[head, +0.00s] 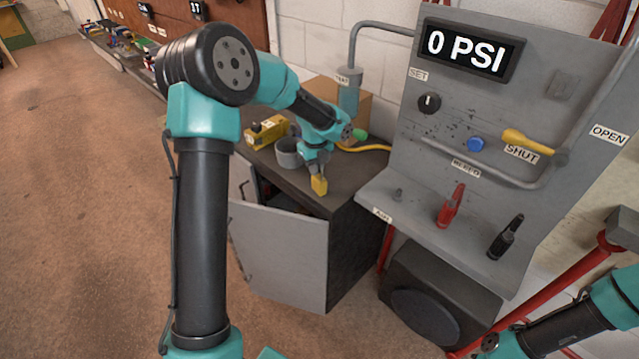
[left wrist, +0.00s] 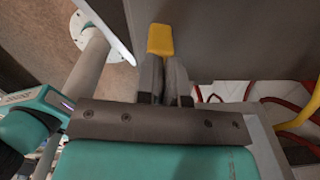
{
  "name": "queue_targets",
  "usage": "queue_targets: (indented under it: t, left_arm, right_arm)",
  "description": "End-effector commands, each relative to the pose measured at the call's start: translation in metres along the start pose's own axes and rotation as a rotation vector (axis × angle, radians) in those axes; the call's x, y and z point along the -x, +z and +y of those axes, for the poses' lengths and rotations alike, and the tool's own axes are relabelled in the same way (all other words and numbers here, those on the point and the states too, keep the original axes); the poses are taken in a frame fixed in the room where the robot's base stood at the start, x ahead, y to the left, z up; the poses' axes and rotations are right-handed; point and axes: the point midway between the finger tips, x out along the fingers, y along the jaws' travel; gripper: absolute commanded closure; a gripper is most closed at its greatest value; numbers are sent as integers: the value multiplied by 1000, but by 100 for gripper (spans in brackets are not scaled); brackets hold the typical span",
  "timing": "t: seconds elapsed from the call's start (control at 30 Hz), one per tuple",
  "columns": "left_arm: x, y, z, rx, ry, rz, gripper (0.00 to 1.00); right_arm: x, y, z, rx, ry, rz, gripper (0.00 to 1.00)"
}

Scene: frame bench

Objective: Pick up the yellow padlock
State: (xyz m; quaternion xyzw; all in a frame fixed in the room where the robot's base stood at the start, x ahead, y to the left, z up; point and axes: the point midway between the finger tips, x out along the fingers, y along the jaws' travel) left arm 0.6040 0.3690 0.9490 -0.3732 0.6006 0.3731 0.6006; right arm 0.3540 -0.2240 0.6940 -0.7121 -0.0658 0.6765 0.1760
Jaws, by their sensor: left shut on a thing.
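The yellow padlock (head: 319,185) is at the tips of my left gripper (head: 318,172) in the head view, near the front edge of the dark bench top. In the left wrist view, the padlock's yellow body (left wrist: 160,40) sticks out past the left gripper's fingertips (left wrist: 163,60). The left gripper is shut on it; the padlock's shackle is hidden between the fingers. I cannot tell whether the padlock touches the bench. My right arm shows at the lower right of the head view, but its gripper fingers are not visible.
The bench top (head: 352,180) holds a grey cup (head: 288,153), a yellow box (head: 268,131) and a cardboard box (head: 335,95). A cabinet door (head: 280,250) hangs open below. The grey panel (head: 400,180) with "0 PSI", red and black clamps stands right.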

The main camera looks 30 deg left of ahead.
Motion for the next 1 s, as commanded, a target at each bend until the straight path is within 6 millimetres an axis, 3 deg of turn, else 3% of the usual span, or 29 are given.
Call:
queue_targets:
  t: [0.53,0.9,1.0]
  left_arm:
    - [4,0,0,0,-1,-1,100]
    - [38,0,0,0,-3,-1,100]
    - [37,-11,7,-2,0,0,100]
  right_arm:
    - [0,0,0,0,0,0,100]
    - [0,0,0,0,0,0,100]
    - [0,0,0,0,0,0,100]
